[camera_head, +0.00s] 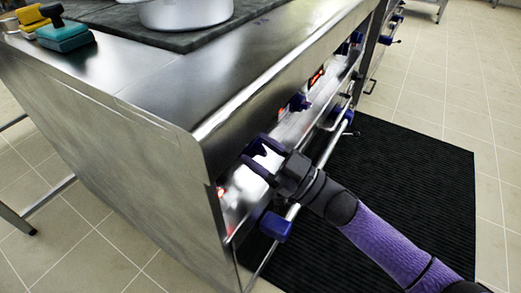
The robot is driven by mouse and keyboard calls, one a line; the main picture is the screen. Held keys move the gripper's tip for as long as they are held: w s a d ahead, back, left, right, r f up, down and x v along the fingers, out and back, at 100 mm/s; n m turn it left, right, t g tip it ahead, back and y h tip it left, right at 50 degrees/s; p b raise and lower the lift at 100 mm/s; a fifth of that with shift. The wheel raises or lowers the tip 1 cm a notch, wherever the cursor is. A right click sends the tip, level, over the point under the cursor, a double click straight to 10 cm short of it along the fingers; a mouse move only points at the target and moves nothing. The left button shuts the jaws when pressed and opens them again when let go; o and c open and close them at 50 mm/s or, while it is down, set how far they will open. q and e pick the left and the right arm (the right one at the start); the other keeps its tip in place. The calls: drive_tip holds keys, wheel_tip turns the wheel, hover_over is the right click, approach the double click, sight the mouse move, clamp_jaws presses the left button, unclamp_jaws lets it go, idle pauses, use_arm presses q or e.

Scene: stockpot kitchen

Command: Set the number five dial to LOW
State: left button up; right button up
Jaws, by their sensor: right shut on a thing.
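The steel stove's front panel (290,132) faces right and carries a row of dark blue dials. My right gripper (254,157) reaches in from the lower right and is shut on a blue dial near the panel's near end. The fingers hide most of that dial, and its number and pointer setting cannot be read. Another blue dial (299,103) sits farther along the panel, apart from the gripper. My left gripper is not in view.
A rail (322,150) with blue end brackets (276,226) runs along the front below the dials. A black mat (410,190) covers the floor.

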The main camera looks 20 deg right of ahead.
drive_tip(key=n+g+y, duration=0.1)
drive_tip(key=n, duration=0.2)
drive_tip(key=n+g, duration=0.2)
drive_tip(key=n, duration=0.1)
drive_tip(key=shift+w+d+r+y+p, duration=0.1)
drive_tip(key=shift+d+y+p, duration=0.05)
drive_tip(key=shift+y+p, duration=0.25)
drive_tip(key=n+g, duration=0.1)
drive_tip(key=n, duration=0.2)
drive_tip(key=shift+n+g+p, duration=0.4)
drive_tip(key=shift+n+g, duration=0.1)
drive_tip(key=shift+n, duration=0.7)
clamp_jaws()
drive_tip(key=shift+n, duration=0.3)
drive_tip(key=o, duration=1.3)
unclamp_jaws()
drive_tip(key=shift+d, duration=0.15)
